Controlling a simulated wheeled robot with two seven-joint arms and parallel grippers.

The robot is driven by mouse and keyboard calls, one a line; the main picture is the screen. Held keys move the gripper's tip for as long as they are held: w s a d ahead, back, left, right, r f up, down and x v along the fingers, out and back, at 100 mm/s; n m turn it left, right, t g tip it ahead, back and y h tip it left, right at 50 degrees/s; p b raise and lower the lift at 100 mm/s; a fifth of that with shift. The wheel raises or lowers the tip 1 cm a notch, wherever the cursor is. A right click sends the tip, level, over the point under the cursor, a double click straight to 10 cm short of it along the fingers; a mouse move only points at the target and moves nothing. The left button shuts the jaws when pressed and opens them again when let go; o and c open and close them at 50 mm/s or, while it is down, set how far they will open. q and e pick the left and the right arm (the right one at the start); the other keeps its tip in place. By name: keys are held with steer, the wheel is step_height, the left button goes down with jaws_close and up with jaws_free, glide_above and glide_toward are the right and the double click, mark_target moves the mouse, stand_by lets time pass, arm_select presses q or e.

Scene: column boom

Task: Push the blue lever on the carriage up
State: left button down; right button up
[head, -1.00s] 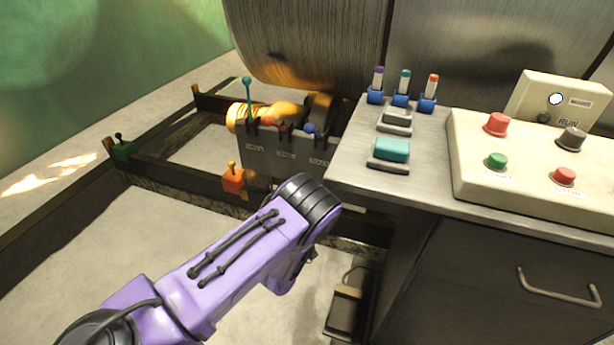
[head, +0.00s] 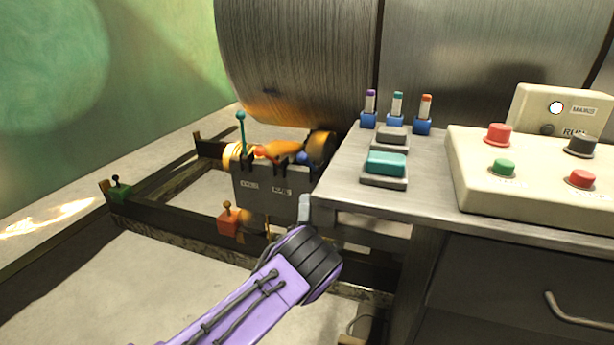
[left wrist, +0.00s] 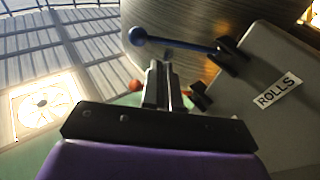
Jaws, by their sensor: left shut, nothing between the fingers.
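The carriage (head: 262,190) is a dark grey box with labelled slots, left of the steel bench in the head view. Its blue lever shows as a blue ball (head: 303,158) near the bench corner. In the left wrist view the blue lever (left wrist: 180,45) runs from its ball to a dark slot beside a ROLLS label. My left gripper (head: 304,203) is in front of the carriage, below the blue ball. In the left wrist view its shut, empty fingers (left wrist: 160,68) point at the blue shaft; I cannot tell whether they touch. My right gripper is not in view.
A teal lever (head: 240,130) stands upright on the carriage, with a red ball (head: 261,153) between it and the blue one. The bench (head: 335,185) edge is close right of my gripper. A large metal roll (head: 290,60) hangs behind. Floor at lower left is clear.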

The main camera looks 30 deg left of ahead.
mark_target(310, 164)
arm_select(q)
steer(key=x, duration=0.8)
steer(key=shift+w+r+h, duration=0.2)
steer(key=shift+r+h, duration=0.05)
steer(key=shift+h, duration=0.05)
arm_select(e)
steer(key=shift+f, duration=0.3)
